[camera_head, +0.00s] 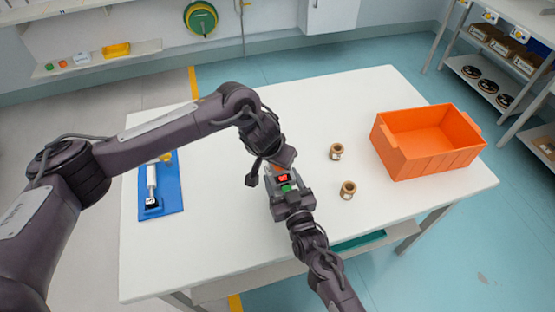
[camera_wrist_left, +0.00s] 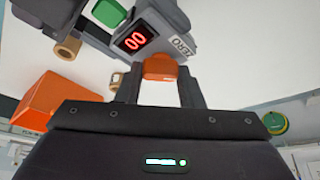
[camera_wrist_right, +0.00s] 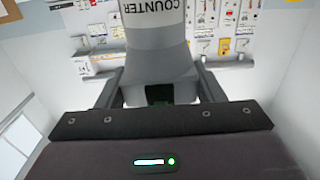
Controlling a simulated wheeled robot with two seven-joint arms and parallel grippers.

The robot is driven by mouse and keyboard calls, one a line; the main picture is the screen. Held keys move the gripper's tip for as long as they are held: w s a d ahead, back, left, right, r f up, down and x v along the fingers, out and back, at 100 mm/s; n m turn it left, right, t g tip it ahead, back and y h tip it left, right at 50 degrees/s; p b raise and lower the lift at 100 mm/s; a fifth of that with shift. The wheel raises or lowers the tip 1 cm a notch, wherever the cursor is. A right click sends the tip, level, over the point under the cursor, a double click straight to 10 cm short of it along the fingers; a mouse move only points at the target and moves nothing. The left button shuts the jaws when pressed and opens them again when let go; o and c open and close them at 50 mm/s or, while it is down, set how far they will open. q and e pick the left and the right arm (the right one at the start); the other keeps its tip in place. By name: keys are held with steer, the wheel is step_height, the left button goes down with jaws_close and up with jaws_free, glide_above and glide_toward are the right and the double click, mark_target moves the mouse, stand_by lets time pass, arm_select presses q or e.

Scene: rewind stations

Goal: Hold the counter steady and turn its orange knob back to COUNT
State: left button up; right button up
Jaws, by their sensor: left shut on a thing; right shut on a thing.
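The grey counter (camera_head: 270,182) is over the middle of the white table, with a lit red display (camera_wrist_left: 134,37) that seems to read 00. A green button (camera_head: 286,187) sits beside the display. The orange knob (camera_wrist_left: 158,69) is between the fingers of my left gripper (camera_head: 277,166), which is shut on it. A ZERO label (camera_wrist_left: 182,46) shows near the knob; no COUNT mark is visible. My right gripper (camera_head: 287,198) is shut on the counter's grey body (camera_wrist_right: 158,72), which bears the word COUNTER in the right wrist view.
Two brown ring-shaped pieces (camera_head: 336,151) (camera_head: 348,190) stand right of the counter. An orange crate (camera_head: 428,155) is at the table's right. A blue tray (camera_head: 172,200) with a white-handled tool lies at the left. The white table (camera_head: 225,245) is bare at the front left.

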arm_select(q)
steer(key=m+g+h, duration=0.1)
steer(key=m, duration=0.3)
steer(key=shift+w+a, duration=0.1)
steer(key=shift+a, duration=0.05)
steer(key=m+g+h, duration=0.1)
steer(key=m, duration=0.3)
steer(key=shift+w+m, duration=0.15)
steer(key=shift+m, duration=0.25)
steer(key=m+g, duration=0.2)
steer(key=m, duration=0.2)
steer(key=shift+w, duration=0.15)
steer(key=shift+m+g, duration=0.8)
steer(key=shift+m, duration=1.4)
steer(key=o, duration=1)
steer(key=v, duration=1.2)
steer(key=shift+w, duration=0.1)
